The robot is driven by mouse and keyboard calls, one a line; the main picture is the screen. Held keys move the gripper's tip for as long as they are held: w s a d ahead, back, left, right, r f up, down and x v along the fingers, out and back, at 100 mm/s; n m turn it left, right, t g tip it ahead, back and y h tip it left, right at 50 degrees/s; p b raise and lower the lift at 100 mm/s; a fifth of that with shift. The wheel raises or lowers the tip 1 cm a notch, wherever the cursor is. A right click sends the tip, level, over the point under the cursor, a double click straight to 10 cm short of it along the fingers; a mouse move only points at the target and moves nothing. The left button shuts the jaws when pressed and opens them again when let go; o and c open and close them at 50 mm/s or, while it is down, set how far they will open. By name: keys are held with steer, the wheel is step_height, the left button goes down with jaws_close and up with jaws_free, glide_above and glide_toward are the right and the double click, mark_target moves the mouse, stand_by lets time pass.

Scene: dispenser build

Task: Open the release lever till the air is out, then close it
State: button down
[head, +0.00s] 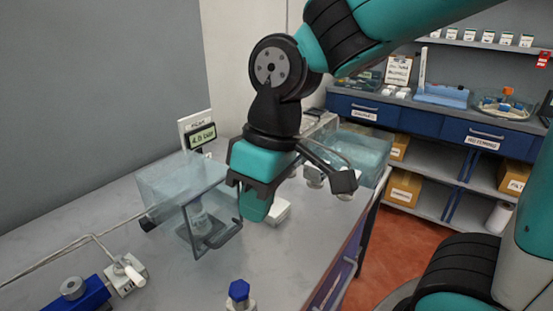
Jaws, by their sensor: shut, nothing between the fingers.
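A small valve block (122,277) sits at the lower left of the bench. A white lever (133,275) sticks out from it toward the lower right; I cannot tell whether it is open or closed. A grey line runs from near it along the bench. A pressure display (202,137) on a panel at the back reads about 4.0 bar. My gripper (254,214) points down just right of the clear box, shut and empty, well away from the lever.
A blue device (78,296) lies at the lower left. A blue-capped bottle (239,291) stands at the front. A clear bin (358,153) and a white item (280,212) are behind and beside my gripper. The bench drops off at its right edge; shelves stand beyond.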

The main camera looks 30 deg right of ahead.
steer(key=w+d+r+g+h+p, duration=0.1)
steer(key=w+d+r+h+p, duration=0.15)
steer(key=w, duration=0.65)
steer(key=w+d+r+h+p, duration=0.1)
steer(key=w+d+p, duration=0.25)
steer(key=w, duration=0.55)
steer(key=w+d+f+m+g+p, duration=0.1)
steer(key=w+d+f+p, duration=0.1)
steer(key=w+d, duration=0.3)
steer(key=w+d+f+m+g+p, duration=0.1)
steer(key=w+d+f+p, duration=0.2)
steer(key=w, duration=0.4)
steer(key=shift+w+d+f+h, duration=0.25)
steer(key=shift+d+h, duration=0.2)
steer(key=shift+d, duration=0.45)
steer(key=shift+f+p, duration=0.1)
steer(key=shift+p, duration=0.2)
steer(key=shift+s+d+f+p, duration=0.45)
steer(key=shift+s+f+p, duration=0.6)
steer(key=shift+f, duration=0.65)
steer(key=shift+s+d+f+p, duration=0.45)
steer(key=shift+s+f+p, duration=0.6)
steer(key=shift+f, duration=0.65)
steer(key=shift+s+d+f+p, duration=0.45)
steer(key=shift+s+f+p, duration=0.55)
steer(key=shift+f, duration=0.7)
steer(key=shift+s, duration=0.1)
